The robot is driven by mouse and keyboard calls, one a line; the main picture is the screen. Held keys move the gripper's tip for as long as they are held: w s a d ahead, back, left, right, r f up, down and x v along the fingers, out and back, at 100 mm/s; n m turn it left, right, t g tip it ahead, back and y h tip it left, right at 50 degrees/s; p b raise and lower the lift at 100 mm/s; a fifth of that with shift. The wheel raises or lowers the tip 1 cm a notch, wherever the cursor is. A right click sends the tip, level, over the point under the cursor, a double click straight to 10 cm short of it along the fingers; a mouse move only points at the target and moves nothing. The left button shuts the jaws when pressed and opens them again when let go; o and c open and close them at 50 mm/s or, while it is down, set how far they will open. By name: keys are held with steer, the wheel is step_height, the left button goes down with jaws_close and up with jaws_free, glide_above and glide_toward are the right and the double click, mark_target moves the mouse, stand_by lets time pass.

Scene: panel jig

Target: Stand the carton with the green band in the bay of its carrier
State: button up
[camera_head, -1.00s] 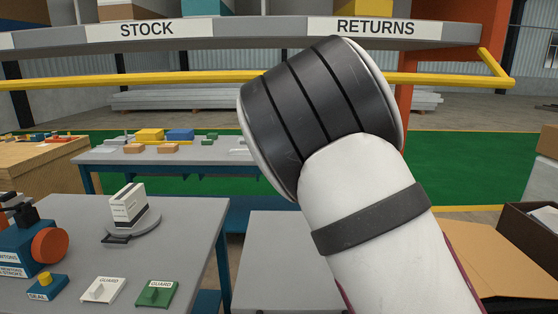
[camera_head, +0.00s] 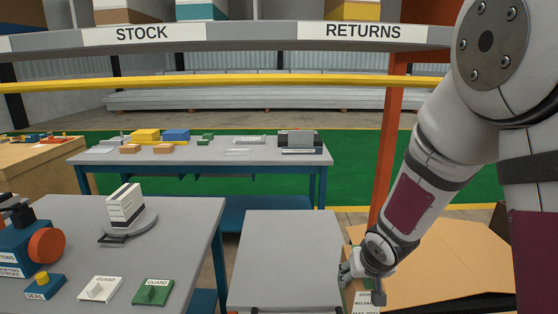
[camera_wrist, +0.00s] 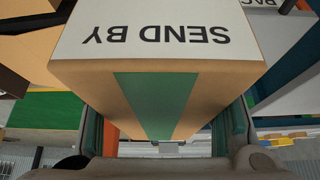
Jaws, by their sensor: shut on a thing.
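The carton with the green band (camera_wrist: 215,85) fills the middle of the wrist view. It is tan, with a green stripe down the facing side and a white panel reading "SEND BY" upside down. My gripper (camera_wrist: 160,128) is shut on it, one finger on each side. In the head view my gripper (camera_head: 362,282) is low right of centre, beside the grey table, with the carton partly hidden under it. I cannot tell which thing is the carrier.
A grey tabletop (camera_head: 288,255) beside my gripper is bare. A large open cardboard box (camera_head: 450,262) lies right. Guards (camera_head: 100,290) and a seal button (camera_head: 44,287) sit on the left table. A yellow rail (camera_head: 220,83) and labelled shelf (camera_head: 270,35) cross above. A back table (camera_head: 255,158) holds parts.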

mark_target(359, 307)
steer(key=shift+a+r+n, duration=0.2)
steer(key=shift+r+n, duration=0.05)
steer(key=shift+n, duration=0.05)
steer(key=shift+s+a+f+y, duration=0.1)
steer(key=shift+s+f+y, duration=0.05)
steer(key=shift+f+y, duration=0.15)
steer(key=s+f, duration=0.1)
steer(key=f, duration=0.1)
steer(key=s+f, duration=0.2)
steer(key=shift+s+a+f, duration=0.1)
steer(key=shift+s+f, duration=0.15)
steer(key=shift+s, duration=0.05)
steer(key=shift+s+f, duration=0.3)
steer(key=shift+f, duration=0.05)
